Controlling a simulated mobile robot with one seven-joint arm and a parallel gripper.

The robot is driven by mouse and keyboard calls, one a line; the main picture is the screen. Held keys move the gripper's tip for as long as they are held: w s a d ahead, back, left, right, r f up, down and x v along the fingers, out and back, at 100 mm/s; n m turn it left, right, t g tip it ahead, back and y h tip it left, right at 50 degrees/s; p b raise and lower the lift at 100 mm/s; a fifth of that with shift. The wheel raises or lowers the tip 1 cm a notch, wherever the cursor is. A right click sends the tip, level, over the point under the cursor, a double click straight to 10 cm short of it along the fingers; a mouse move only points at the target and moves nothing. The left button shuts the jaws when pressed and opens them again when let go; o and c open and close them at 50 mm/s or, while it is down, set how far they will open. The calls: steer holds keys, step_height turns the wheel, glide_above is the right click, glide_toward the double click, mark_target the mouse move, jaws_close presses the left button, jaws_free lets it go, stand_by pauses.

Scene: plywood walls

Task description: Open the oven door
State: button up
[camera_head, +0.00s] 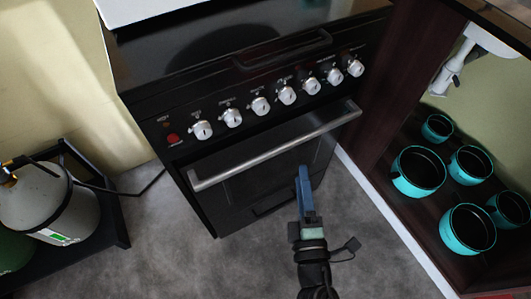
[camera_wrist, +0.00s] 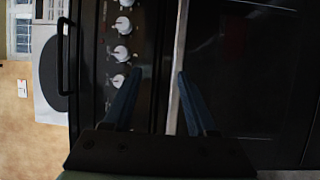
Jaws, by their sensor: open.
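The black oven (camera_head: 255,150) has a silver bar handle (camera_head: 275,146) across the top of its door (camera_head: 265,180). The door looks shut in the head view. My gripper (camera_head: 304,170) is in front of the door, just below the handle in the picture. In the wrist view, my gripper (camera_wrist: 160,72) is open with its two blue fingers apart. The handle (camera_wrist: 180,40) runs upright in that view, close to the right fingertip and partly hidden lower down. I cannot tell whether it touches the finger. The door (camera_wrist: 240,80) fills the right side.
A row of silver knobs (camera_head: 260,105) lies above the handle. A gas cylinder (camera_head: 55,205) on a black rack stands left. Several teal pots (camera_head: 418,172) sit on the cabinet shelf at right. Grey floor (camera_head: 180,255) is clear before the oven.

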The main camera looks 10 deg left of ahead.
mark_target(286, 149)
steer(key=shift+n+g+y, duration=0.4)
steer(key=w+a+f+b, duration=0.1)
steer(key=w, duration=0.2)
steer(key=w+a+f+b, duration=0.1)
steer(key=w+a, duration=0.1)
steer(key=w, duration=0.2)
steer(key=w+a+f+b, duration=0.1)
steer(key=w, duration=0.3)
steer(key=shift+a, duration=0.25)
steer(key=shift+c, duration=0.3)
jaws_close()
steer(key=shift+f, duration=0.1)
stand_by(0.5)
